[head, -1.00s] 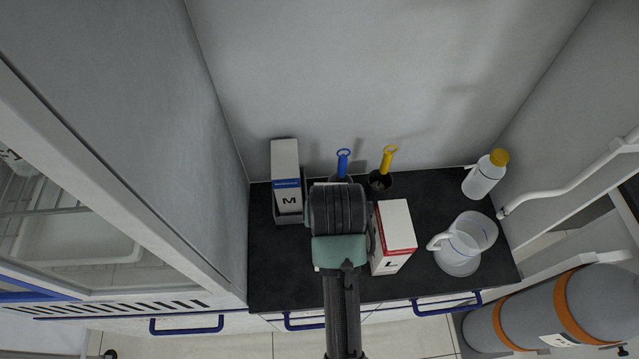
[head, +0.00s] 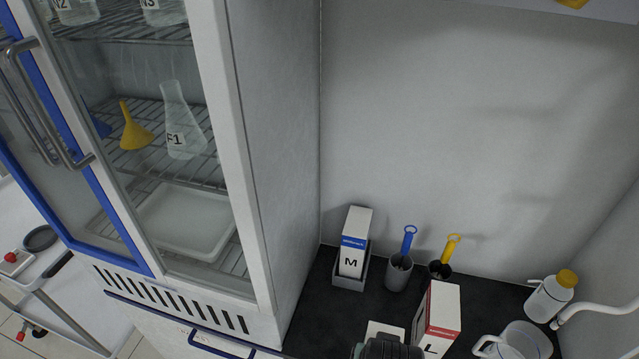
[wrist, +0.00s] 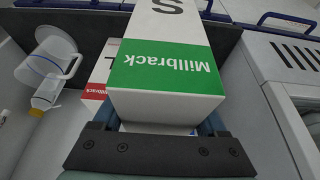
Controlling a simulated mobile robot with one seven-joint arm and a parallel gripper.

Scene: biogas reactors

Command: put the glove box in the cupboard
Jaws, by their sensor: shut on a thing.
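My gripper (wrist: 160,122) is shut on a white glove box with a green band (wrist: 165,62), marked "Millbrack" and S. In the head view only a white piece of this box (head: 385,330) shows at the bottom edge, by my dark wrist (head: 388,347). Two other glove boxes stand on the black counter: a blue-banded M box (head: 355,242) in a grey holder (head: 349,283), and a red-banded L box (head: 437,318) just right of my gripper. A tall glass-fronted cabinet (head: 243,150) stands at left. I cannot tell whether it is the cupboard.
The cabinet's wire shelves hold a flask (head: 183,128), a yellow funnel (head: 134,132) and a white tray (head: 185,218). Two grey cups with blue (head: 399,272) and yellow-handled tools, a yellow-capped bottle (head: 549,297) and a clear jug (head: 520,343) stand on the counter.

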